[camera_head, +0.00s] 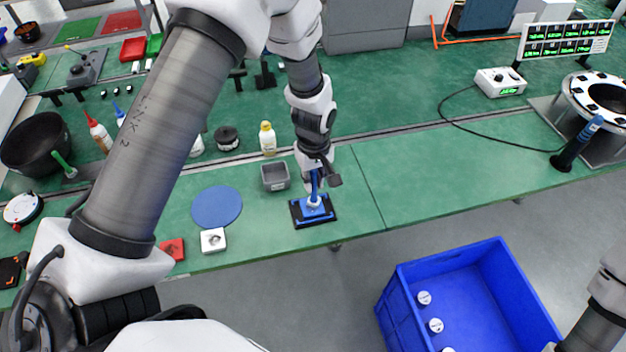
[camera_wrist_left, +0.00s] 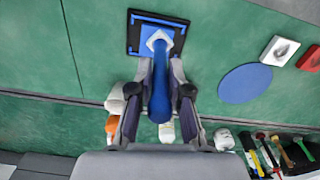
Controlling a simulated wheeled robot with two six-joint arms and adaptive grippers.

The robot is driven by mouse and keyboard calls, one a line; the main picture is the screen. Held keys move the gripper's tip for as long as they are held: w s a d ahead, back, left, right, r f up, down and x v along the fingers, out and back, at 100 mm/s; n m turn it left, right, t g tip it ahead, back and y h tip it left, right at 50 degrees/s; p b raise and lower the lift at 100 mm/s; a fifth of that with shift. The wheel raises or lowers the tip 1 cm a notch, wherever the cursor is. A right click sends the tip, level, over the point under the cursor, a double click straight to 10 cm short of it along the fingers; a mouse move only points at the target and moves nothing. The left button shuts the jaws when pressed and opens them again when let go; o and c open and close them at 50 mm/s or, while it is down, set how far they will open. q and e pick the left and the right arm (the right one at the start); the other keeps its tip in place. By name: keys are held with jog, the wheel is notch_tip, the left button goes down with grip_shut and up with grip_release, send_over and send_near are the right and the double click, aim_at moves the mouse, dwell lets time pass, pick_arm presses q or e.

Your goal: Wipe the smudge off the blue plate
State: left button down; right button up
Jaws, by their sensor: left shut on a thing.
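A square blue plate in a black frame (camera_head: 328,217) lies near the front edge of the green bench. It also shows at the top of the left wrist view (camera_wrist_left: 177,22). My left gripper (camera_head: 316,178) is above it, shut on the blue handle of a wiping tool (camera_wrist_left: 160,88). The tool's pale head (camera_wrist_left: 157,40) is over the plate and looks to be on it; contact is hard to tell. The head and handle hide part of the plate, and I can make out no smudge. My right gripper is out of view.
A flat blue disc (camera_head: 217,207), a white block (camera_head: 213,240) and a red block (camera_head: 173,249) lie left of the plate. A grey bin (camera_head: 275,177) and a yellow-capped bottle (camera_head: 267,139) stand behind. A blue crate (camera_head: 398,310) sits below the bench. Bench right of the plate is clear.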

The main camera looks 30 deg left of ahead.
pick_arm(q)
notch_tip(320, 180, up, 2)
jog(key=shift+p, duration=0.5)
jog(key=shift+f, duration=0.1)
